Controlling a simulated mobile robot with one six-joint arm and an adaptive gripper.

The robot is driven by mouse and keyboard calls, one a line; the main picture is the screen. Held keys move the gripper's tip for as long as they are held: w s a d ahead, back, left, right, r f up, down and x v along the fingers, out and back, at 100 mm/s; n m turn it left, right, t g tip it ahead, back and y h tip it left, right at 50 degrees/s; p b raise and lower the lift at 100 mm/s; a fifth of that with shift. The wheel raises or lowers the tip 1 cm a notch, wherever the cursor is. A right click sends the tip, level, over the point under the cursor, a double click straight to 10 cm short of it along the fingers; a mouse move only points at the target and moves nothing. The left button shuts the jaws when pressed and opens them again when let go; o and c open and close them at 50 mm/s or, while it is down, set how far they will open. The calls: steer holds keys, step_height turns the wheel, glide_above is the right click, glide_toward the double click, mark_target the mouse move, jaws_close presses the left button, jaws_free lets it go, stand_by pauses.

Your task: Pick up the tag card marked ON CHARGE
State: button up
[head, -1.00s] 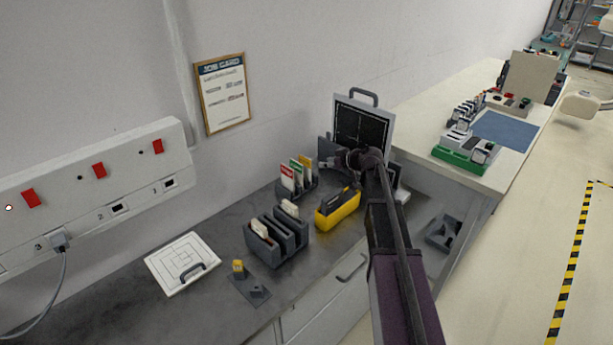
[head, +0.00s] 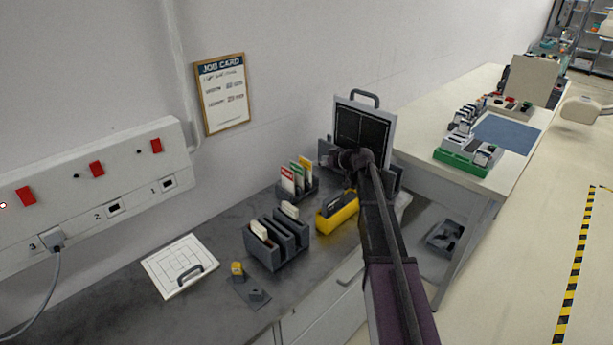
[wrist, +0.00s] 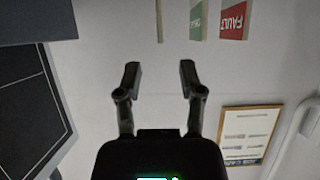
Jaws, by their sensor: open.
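Three tag cards stand in a dark rack (head: 297,191) at the back of the grey counter: a red card (head: 287,180), a green card (head: 297,174) and a yellow card (head: 306,168). In the wrist view the red card reads FAULT (wrist: 235,18), beside the green card (wrist: 197,20) and the yellow card's thin edge (wrist: 159,20). No ON CHARGE lettering is legible. My gripper (wrist: 160,75) is open and empty, apart from the cards. In the head view it is just right of the rack, with its fingers hard to make out.
A dark panel with a handle (head: 364,104) stands close behind my arm. A yellow holder (head: 338,212) and a grey divided rack (head: 277,248) with pale cards stand in front. A white board (head: 180,262) lies left. The job card (head: 222,94) hangs on the wall.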

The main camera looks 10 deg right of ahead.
mark_target(306, 162)
steer(key=shift+b+x, duration=0.55)
steer(key=shift+x, duration=1.45)
steer(key=b+x, duration=0.2)
steer(key=x, duration=0.2)
steer(key=shift+d+f, duration=0.1)
steer(key=shift+f, duration=0.1)
steer(key=shift+w+a+f, duration=0.15)
steer(key=shift+w+a, duration=0.2)
steer(key=shift+w, duration=0.05)
jaws_close()
